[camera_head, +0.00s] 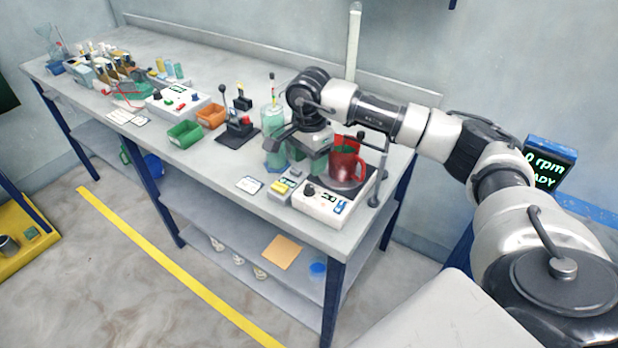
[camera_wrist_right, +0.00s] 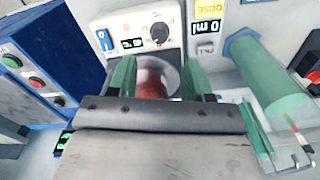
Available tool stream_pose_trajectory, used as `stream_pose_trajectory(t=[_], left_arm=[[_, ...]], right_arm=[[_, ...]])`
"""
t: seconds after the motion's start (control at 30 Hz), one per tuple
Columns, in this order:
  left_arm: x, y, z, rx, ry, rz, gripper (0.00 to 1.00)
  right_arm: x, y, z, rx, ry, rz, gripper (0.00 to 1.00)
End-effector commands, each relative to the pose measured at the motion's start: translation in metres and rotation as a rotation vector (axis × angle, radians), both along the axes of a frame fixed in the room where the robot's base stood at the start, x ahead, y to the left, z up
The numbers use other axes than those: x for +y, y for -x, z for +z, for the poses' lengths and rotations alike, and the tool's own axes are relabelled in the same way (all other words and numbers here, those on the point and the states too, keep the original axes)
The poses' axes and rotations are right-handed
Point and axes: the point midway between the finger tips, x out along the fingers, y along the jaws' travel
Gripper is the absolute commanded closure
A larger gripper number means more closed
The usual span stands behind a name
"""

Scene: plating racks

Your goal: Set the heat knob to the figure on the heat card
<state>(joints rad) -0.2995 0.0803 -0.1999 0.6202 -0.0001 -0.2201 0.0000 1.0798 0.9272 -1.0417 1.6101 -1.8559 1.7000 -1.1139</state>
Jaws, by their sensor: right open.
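The hotplate (camera_head: 322,207) is a white box at the near right end of the bench, with a red beaker (camera_head: 347,162) on its round plate. The dark heat knob (camera_head: 309,189) is on its front panel, beside a small display; the knob also shows in the right wrist view (camera_wrist_right: 160,32). A small white card (camera_head: 250,184) lies left of the hotplate; its print is too small to read. My right gripper (camera_head: 309,158) is over the hotplate's back left side. In the right wrist view its green fingers (camera_wrist_right: 158,78) are apart, with the red beaker seen beyond them, and the knob is clear of them.
A yellow-marked dosing unit (camera_head: 283,187) stands against the hotplate's left side. A tall greenish bottle (camera_head: 273,128) stands behind it, near my right gripper. A thin metal stand (camera_head: 379,175) rises at right. Green (camera_head: 184,134) and orange (camera_head: 212,116) bins sit farther left.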

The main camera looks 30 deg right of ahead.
Motion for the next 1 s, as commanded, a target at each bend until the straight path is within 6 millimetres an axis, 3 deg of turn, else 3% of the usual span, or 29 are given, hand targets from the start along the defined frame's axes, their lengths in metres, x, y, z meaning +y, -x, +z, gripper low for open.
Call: stream_pose_trajectory(t=[0.27,0.8,0.93,1.0], left_arm=[[0.000,0.000,-0.006,0.000,0.000,0.000,0.54],[0.000,0.001,-0.005,0.001,0.001,0.000,0.54],[0.000,0.001,-0.006,0.001,0.001,0.000,0.54],[0.000,0.001,-0.006,0.001,0.001,0.000,0.54]], right_arm=[[0.000,0.000,0.026,0.000,0.001,-0.001,0.50],[0.001,0.000,0.026,0.000,-0.003,0.000,0.50],[0.026,0.001,0.016,-0.015,-0.092,0.012,0.50],[0.059,0.003,0.005,-0.031,-0.215,0.019,0.50]])
